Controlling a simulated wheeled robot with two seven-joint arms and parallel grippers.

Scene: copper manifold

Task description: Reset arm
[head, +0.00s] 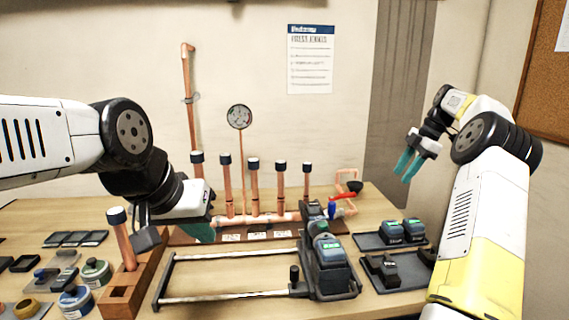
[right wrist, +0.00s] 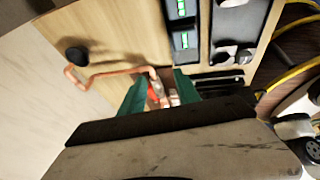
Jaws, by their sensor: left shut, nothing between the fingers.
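My left gripper (head: 200,232) is low over the table in front of the copper manifold (head: 262,218), its teal fingertips near the manifold's left end. It is shut and holds nothing. My right gripper (head: 407,168) is raised at the right, clear of the table, with its teal fingers apart. In the right wrist view its fingers (right wrist: 160,92) are open with nothing held between them; part of the copper pipe with a red valve handle shows beyond them. The manifold has several upright copper pipes with dark caps.
A press tool (head: 328,262) lies by a metal rail frame (head: 225,297). Batteries (head: 403,231) sit in a tray at right. A wooden block (head: 125,288) holds a capped copper pipe (head: 122,240). Tins (head: 75,300) stand front left. A gauge (head: 240,117) rises behind the manifold.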

